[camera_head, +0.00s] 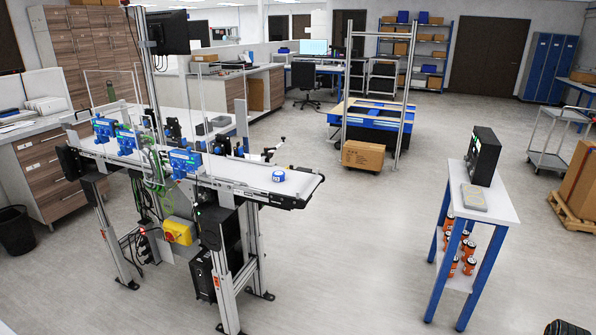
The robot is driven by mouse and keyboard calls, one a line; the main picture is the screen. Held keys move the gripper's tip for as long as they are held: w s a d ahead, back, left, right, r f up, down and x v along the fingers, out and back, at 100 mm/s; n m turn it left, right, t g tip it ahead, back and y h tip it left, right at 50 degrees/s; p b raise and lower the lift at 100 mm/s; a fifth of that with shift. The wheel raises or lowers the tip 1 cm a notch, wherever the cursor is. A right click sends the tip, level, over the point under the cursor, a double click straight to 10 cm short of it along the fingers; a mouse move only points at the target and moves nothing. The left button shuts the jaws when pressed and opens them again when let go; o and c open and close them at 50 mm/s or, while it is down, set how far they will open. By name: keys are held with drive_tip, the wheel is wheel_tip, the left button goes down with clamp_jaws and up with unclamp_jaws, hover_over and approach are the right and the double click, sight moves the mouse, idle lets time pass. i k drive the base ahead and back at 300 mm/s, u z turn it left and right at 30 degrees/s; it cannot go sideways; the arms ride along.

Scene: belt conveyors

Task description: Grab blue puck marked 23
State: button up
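A small round blue puck with a pale top (278,177) lies on the white belt of the conveyor (303,186), close to its right end. Any number on the puck is too small to read. Nothing touches the puck. My gripper is not in view.
Blue sensor units (185,162) stand along the conveyor, left of the puck. A white-topped stand with blue legs (508,207) is at the right. A cardboard box (363,156) sits on the floor behind. The floor between conveyor and stand (365,250) is clear.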

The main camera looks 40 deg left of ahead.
sight(278, 176)
drive_tip(key=u, duration=0.05)
drive_tip(key=i, duration=2.75)
drive_tip(key=u, duration=4.6)
drive_tip(key=i, duration=1)
drive_tip(key=z, duration=0.05)
